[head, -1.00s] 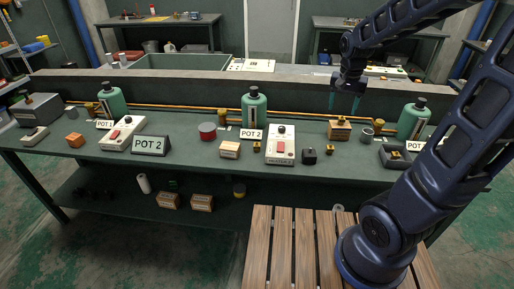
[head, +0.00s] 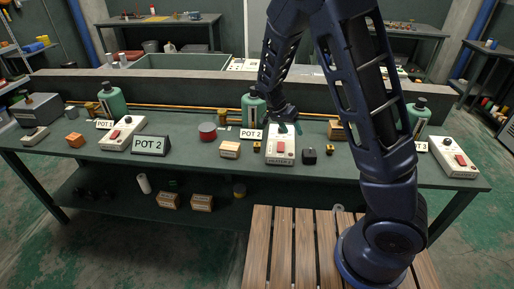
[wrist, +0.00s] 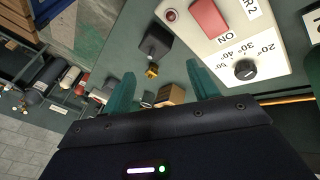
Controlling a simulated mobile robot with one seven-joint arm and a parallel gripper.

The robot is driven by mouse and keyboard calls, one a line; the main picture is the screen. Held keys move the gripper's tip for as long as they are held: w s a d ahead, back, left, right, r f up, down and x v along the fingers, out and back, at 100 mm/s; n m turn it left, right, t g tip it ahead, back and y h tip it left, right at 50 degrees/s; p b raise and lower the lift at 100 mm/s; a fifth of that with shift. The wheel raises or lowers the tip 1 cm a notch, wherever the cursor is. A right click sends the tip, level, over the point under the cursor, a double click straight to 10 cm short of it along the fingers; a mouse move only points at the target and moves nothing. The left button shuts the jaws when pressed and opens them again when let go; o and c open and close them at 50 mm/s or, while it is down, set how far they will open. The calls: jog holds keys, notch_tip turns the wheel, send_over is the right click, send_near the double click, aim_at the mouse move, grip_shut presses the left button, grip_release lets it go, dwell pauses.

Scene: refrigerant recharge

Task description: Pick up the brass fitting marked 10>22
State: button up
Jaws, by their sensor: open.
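A small brass fitting (head: 330,149) lies on the green bench just right of a dark cube (head: 309,155). In the wrist view the brass piece (wrist: 152,71) shows beside the dark cube (wrist: 155,42), between and beyond my fingertips. Its marking is too small to read. My gripper (head: 291,127) is open and points down over the white heater box (head: 281,156), left of the brass piece. In the wrist view its teal fingers (wrist: 160,76) stand apart with nothing held between them.
The heater box (wrist: 225,25) with red switch and dial is close to the right finger. A wooden block (head: 337,131) stands behind, partly hidden by my arm.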

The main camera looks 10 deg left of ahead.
jog(key=a+f+m+t+h, duration=0.1)
jog(key=a+f+t+h, duration=0.15)
jog(key=a, duration=0.35)
jog(key=a+f+t+h, duration=0.1)
jog(key=a+f+t, duration=0.1)
jog(key=a+f, duration=0.25)
jog(key=t, duration=0.5)
send_near(255, 145)
jog(key=x, duration=0.6)
jog(key=r+x, duration=0.1)
jog(key=x, duration=0.2)
jog(key=shift+w+d, duration=0.15)
jog(key=shift+d, duration=0.1)
jog(key=shift+r, duration=0.1)
jog(key=c, duration=0.9)
jog(key=shift+c, duration=0.2)
